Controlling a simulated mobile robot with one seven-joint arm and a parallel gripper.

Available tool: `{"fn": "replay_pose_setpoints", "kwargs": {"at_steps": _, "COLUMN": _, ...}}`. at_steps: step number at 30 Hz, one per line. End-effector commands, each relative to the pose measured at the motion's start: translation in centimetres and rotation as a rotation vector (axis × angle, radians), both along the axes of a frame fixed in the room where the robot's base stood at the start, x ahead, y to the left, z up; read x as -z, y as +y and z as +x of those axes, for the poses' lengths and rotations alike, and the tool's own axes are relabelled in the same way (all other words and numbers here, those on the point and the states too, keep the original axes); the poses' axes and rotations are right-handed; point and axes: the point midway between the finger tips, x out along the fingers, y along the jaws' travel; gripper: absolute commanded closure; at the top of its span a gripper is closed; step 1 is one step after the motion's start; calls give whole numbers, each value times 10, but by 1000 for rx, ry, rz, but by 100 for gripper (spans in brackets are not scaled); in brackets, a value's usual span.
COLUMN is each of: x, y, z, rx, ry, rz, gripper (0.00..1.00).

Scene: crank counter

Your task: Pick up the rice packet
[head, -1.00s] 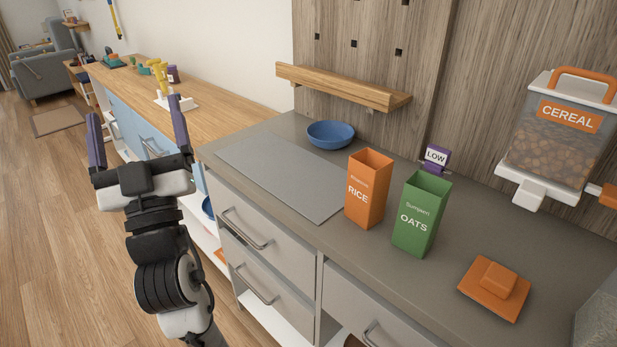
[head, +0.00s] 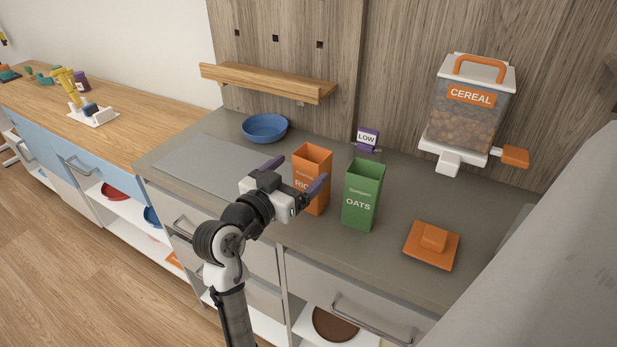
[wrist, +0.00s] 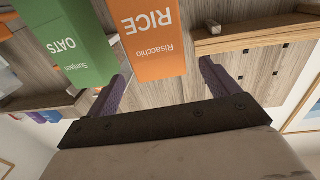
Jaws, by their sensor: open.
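The orange rice packet (head: 314,158) stands upright on the grey counter, left of the green oats packet (head: 362,195). My gripper (head: 297,174) is open in front of the rice packet, its purple fingers spread to either side of it in the head view and partly hiding its label. In the wrist view the rice packet (wrist: 150,38) appears upside down, beyond and between the fingertips (wrist: 160,72). I cannot tell whether the fingers touch it. The oats packet (wrist: 66,42) is close beside one finger there.
A blue bowl (head: 265,127) and a grey mat (head: 200,165) are at left on the counter. A purple LOW sign (head: 367,139) stands behind the oats. An orange lidded block (head: 431,246) lies at right, below a cereal dispenser (head: 468,115). A wooden shelf (head: 270,84) juts from the wall.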

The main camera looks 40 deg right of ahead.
Motion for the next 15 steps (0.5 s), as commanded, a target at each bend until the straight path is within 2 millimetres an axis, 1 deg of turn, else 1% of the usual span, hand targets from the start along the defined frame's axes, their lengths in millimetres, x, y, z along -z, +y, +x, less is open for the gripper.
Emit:
{"fn": "replay_pose_setpoints", "kwargs": {"at_steps": 1, "x": -2, "y": -9, "z": 3, "rx": 1, "ry": 3, "rz": 1, "gripper": 13}}
{"fn": "replay_pose_setpoints", "kwargs": {"at_steps": 3, "x": -2, "y": -17, "z": 6, "rx": 1, "ry": 2, "rz": -1, "gripper": 13}}
{"fn": "replay_pose_setpoints", "kwargs": {"at_steps": 8, "x": -1, "y": -26, "z": 9, "rx": -3, "ry": 0, "rz": 0, "gripper": 13}}
{"fn": "replay_pose_setpoints", "kwargs": {"at_steps": 10, "x": -1, "y": -33, "z": 10, "rx": -1, "ry": 2, "rz": 2, "gripper": 13}}
{"fn": "replay_pose_setpoints", "kwargs": {"at_steps": 15, "x": 0, "y": -59, "z": 16, "rx": 0, "ry": 3, "rz": 2, "gripper": 13}}
